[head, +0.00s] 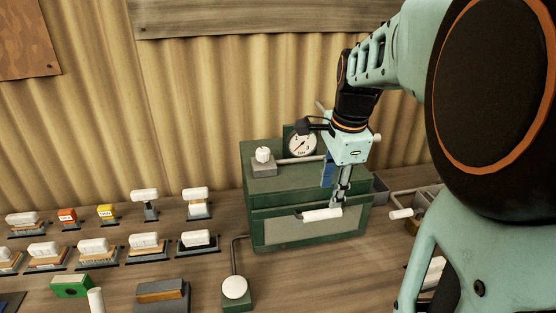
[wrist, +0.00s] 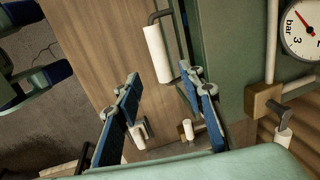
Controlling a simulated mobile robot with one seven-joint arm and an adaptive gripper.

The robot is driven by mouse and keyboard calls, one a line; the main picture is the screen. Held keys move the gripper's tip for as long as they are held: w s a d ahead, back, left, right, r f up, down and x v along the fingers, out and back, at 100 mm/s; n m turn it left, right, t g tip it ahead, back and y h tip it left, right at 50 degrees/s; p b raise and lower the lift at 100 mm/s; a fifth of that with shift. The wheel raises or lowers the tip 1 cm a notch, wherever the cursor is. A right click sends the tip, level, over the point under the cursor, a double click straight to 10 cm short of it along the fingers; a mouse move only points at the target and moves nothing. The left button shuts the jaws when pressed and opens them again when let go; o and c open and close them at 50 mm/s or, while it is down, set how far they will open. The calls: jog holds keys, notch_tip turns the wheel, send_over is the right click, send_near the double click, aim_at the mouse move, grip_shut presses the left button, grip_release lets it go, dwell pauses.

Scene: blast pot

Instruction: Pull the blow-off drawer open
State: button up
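A green cabinet (head: 275,195) with a paler front panel (head: 290,230) stands on the bench. A white bar handle (head: 318,215) on dark brackets is on its front; it also shows in the wrist view (wrist: 157,53). No gap shows around the front panel. My gripper (head: 338,203) hangs at the handle's right end in the head view. In the wrist view my gripper (wrist: 157,88) is open, its blue-padded fingers apart and nothing held. The handle lies just ahead of the fingertips; I cannot tell contact. Another white handle (head: 402,213) sits at the cabinet's right. No label identifies the drawer.
A pressure gauge (head: 302,143) and a white knob on a grey block (head: 263,156) are atop the cabinet. A white-topped pedal or button (head: 235,287) stands in front. Brushes and coloured blocks (head: 67,216) fill the left. A grey tray (head: 425,195) is at right.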

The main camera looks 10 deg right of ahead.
aim_at(326, 211)
jog(key=f, duration=0.2)
jog(key=w+f, duration=0.1)
jog(key=f, duration=0.5)
jog(key=shift+w, duration=0.3)
jog(key=shift+c, duration=0.2)
grip_shut()
